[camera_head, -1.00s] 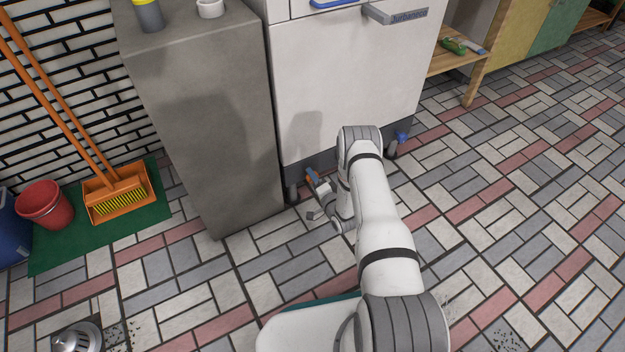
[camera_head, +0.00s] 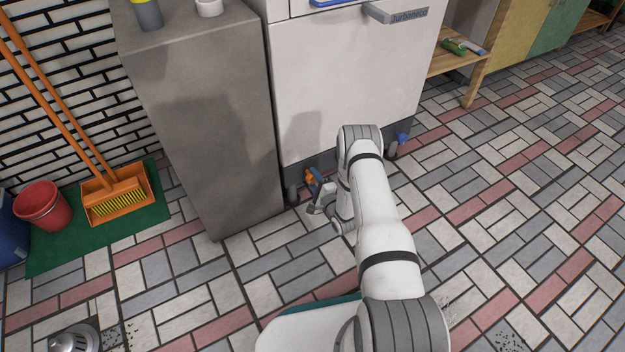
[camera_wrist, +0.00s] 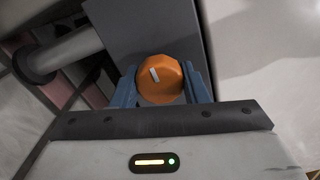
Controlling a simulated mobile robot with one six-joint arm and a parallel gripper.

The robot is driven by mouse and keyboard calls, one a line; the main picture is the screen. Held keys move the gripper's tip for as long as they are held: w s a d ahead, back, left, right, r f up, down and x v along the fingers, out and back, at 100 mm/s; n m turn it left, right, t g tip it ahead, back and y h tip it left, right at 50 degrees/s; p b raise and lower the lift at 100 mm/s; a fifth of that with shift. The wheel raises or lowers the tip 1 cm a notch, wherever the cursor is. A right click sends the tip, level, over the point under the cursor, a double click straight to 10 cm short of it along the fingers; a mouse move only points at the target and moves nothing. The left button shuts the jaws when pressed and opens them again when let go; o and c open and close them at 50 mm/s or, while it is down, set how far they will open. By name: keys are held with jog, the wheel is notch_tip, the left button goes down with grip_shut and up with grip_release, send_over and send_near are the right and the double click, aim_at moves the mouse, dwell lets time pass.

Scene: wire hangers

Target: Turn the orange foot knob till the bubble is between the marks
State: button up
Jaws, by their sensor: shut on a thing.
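The orange foot knob (camera_wrist: 160,82) is at the low left of the white appliance's dark base; a small part of it shows in the head view (camera_head: 310,177). It carries a white line, which tilts slightly in the wrist view. My gripper (camera_wrist: 161,88) has its two blue fingers on either side of the knob and is shut on it. In the head view my gripper (camera_head: 318,188) is low by the appliance's base, partly hidden by my arm. I cannot make out the bubble or its marks in either view.
The white appliance (camera_head: 345,80) stands right of a grey block (camera_head: 205,120). A blue knob (camera_head: 402,138) is at its right foot. An orange dustpan (camera_head: 117,195) and red bucket (camera_head: 43,204) are at left. The tiled floor at right is clear.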

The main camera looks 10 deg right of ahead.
jog(key=o, duration=1)
jog(key=shift+c, duration=0.2)
jog(key=p+v, duration=0.3)
jog(key=v, duration=0.5)
